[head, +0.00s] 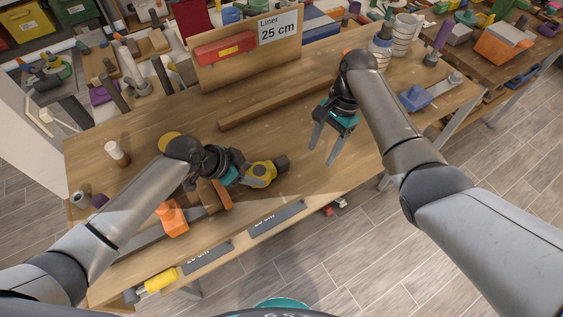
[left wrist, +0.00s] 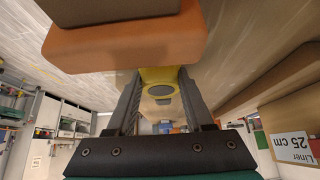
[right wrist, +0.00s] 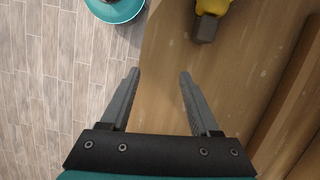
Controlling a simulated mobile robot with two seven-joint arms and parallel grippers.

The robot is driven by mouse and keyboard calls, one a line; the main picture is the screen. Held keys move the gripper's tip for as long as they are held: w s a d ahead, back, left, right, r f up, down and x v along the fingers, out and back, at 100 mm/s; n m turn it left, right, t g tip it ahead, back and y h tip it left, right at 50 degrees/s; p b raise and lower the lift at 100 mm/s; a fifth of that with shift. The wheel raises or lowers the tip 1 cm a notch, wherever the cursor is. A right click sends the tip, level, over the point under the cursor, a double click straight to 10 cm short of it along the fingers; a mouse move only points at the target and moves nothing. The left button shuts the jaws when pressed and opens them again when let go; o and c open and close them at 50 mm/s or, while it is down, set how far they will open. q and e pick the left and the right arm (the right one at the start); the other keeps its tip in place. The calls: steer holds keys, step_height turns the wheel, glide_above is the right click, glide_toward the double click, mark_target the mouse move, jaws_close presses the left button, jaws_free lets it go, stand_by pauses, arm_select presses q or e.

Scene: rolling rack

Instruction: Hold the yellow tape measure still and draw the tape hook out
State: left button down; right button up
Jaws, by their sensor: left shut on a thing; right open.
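The yellow tape measure (head: 259,175) lies on the wooden workbench, with a dark end (head: 281,163) on its right side. My left gripper (head: 243,174) is shut on its left part; the left wrist view shows the yellow body (left wrist: 160,85) between the fingers. My right gripper (head: 322,146) is open and empty, above the bench to the right of the tape measure. In the right wrist view, the dark end (right wrist: 205,28) and a bit of yellow body (right wrist: 212,6) show at the top, beyond the open fingers (right wrist: 158,75). I cannot make out the hook clearly.
An orange-and-brown block (head: 215,196) stands close to my left gripper; it fills the top of the left wrist view (left wrist: 125,45). A long wooden bar (head: 275,105) lies behind. A "Liner 25 cm" sign (head: 279,27) stands at the back. The bench between the grippers is clear.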

steer(key=m, duration=0.1)
glide_toward(283, 159)
steer(key=d, duration=0.1)
steer(key=shift+m, duration=0.3)
steer(key=x, duration=0.6)
steer(key=a+x, duration=0.1)
steer(key=x, duration=0.3)
steer(key=shift+r, duration=0.2)
steer(key=shift+c, duration=0.3)
jaws_close()
steer(key=shift+o, duration=0.8)
jaws_free()
